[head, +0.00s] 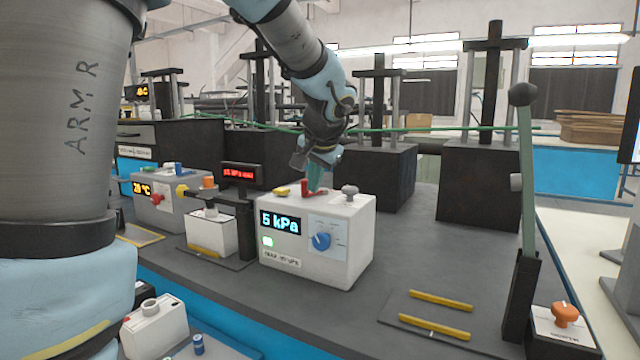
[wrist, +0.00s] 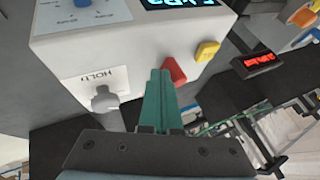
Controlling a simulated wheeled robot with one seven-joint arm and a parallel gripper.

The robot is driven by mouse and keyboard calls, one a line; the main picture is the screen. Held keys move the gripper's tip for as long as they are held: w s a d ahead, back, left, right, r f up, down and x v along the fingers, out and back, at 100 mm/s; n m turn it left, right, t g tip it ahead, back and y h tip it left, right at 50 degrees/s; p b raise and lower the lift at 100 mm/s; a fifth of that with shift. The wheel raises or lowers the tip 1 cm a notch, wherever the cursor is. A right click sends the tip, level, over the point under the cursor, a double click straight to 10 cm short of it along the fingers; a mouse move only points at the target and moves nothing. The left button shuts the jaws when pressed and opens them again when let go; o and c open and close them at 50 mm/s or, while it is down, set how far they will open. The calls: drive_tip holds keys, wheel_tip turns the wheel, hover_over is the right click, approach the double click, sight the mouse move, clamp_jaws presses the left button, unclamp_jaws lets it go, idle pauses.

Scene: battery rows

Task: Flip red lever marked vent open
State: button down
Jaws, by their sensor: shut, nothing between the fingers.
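The red lever (head: 306,187) sits on top of the white box (head: 345,245) whose display reads "5 kPa". In the wrist view the lever (wrist: 174,71) shows beside my green fingertips, partly covered by them. My gripper (head: 317,178) is shut and empty, pointing down at the box top right at the lever; I cannot tell whether it touches. My shut fingers also show in the wrist view (wrist: 158,95). No "vent" marking is readable.
A yellow lever (head: 281,192) and a grey knob (head: 350,192) marked HOLD flank the red lever. A blue dial (head: 321,241) is on the front. A tall lever (head: 526,170) stands right; the bench between is mostly clear.

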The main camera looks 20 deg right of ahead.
drive_tip(key=shift+w+a+r+m+h+p, duration=0.15)
drive_tip(key=shift+w+a+m+h+p, duration=0.4)
drive_tip(key=shift+m, duration=0.25)
drive_tip(key=shift+w+a, duration=0.1)
drive_tip(key=shift+a, duration=0.05)
drive_tip(key=shift+s+d+b, duration=0.25)
drive_tip(key=shift+d+b, duration=0.2)
drive_tip(key=shift+d, duration=0.35)
